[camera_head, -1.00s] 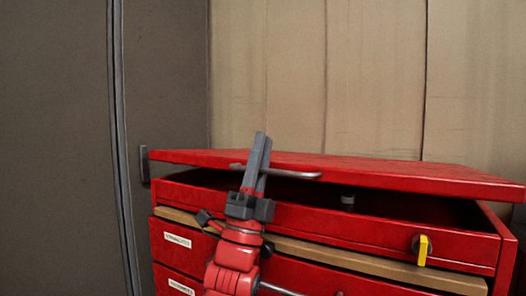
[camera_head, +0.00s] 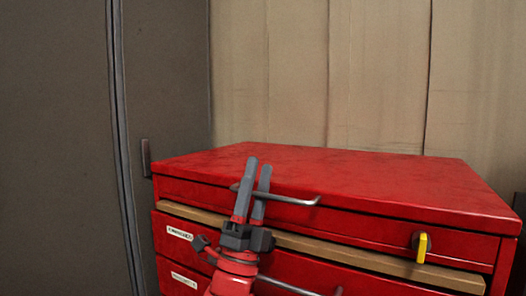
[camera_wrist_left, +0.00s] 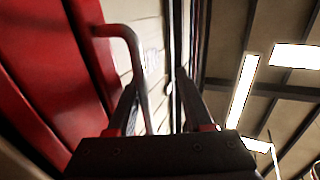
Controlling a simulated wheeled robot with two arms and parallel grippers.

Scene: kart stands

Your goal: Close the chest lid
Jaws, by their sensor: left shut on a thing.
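The red chest lid (camera_head: 350,180) lies down over the top of the red chest (camera_head: 440,236), its whole upper face showing and no dark opening visible beneath its front edge. The grey bar handle (camera_head: 303,200) is on the lid's front. My left gripper (camera_head: 258,175) is at the left part of this handle, with its two grey fingers shut on it, pointing up. In the left wrist view, the handle (camera_wrist_left: 118,30) curves down between the fingers of the left gripper (camera_wrist_left: 158,95). My right gripper is in neither view.
A yellow key-like tab (camera_head: 422,248) sticks out of the chest's front at the right. A wooden strip (camera_head: 350,256) runs below it, above labelled drawers (camera_head: 185,274). A dark grey cabinet (camera_head: 60,150) stands at the left, and a tan panelled wall (camera_head: 380,80) is behind.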

